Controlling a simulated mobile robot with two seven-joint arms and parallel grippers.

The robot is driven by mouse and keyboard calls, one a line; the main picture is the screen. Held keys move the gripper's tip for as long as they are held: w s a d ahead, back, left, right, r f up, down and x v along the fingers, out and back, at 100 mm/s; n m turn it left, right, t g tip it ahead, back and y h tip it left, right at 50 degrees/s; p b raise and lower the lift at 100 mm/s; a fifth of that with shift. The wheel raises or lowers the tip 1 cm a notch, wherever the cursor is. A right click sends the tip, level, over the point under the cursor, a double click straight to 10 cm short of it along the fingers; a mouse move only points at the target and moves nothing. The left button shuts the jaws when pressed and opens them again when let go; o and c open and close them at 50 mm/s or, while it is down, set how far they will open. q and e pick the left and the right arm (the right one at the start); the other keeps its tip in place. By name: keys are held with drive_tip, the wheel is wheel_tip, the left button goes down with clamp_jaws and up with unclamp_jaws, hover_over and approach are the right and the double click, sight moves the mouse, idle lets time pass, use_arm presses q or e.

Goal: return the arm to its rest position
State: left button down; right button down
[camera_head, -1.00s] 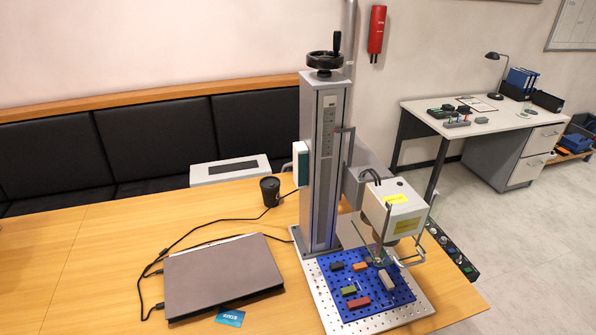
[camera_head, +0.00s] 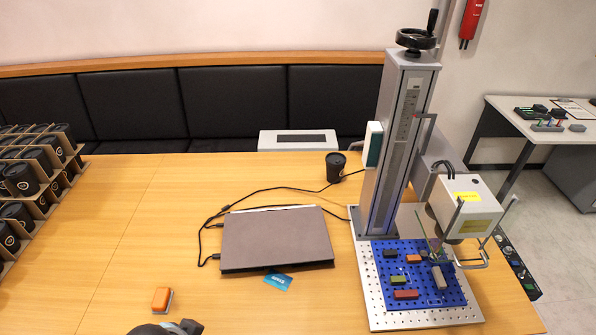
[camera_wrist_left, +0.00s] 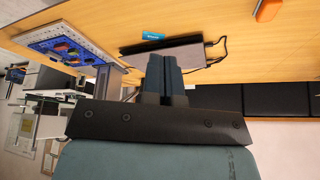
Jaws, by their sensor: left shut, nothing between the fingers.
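My left gripper (camera_wrist_left: 164,78) shows in the left wrist view with its two dark fingers together and nothing between them. Behind the fingertips in that view are the closed laptop (camera_wrist_left: 185,52) and the wooden table (camera_wrist_left: 225,20). In the head view only a grey rounded piece of my own arm (camera_head: 168,328) shows at the bottom edge, at the near side of the table (camera_head: 110,270). The left fingers cannot be made out there. My right gripper is in neither view.
The laser marker column (camera_head: 398,150) stands on a perforated plate (camera_head: 372,315) with small coloured blocks. The laptop (camera_head: 275,238), a blue card (camera_head: 279,281), a black cup (camera_head: 335,167) and an orange block (camera_head: 161,299) are on the table. A cup rack (camera_head: 55,195) stands left.

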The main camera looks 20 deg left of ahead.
use_arm(q)
drive_tip(key=w+d+f+t+h, duration=0.1)
drive_tip(key=w+d+f+t, duration=0.1)
drive_tip(key=f, duration=0.4)
drive_tip(key=w+d+f+t+h, duration=0.1)
drive_tip(key=w+d+f+t, duration=0.1)
drive_tip(key=d+f+t, duration=0.1)
wheel_tip(320, 180, down, 3)
drive_tip(key=shift+d+r+m+t, duration=0.1)
drive_tip(key=shift+d+m+t, duration=0.1)
drive_tip(key=shift+m+t, duration=0.35)
drive_tip(key=shift+w+n, duration=0.2)
drive_tip(key=shift+n, duration=0.05)
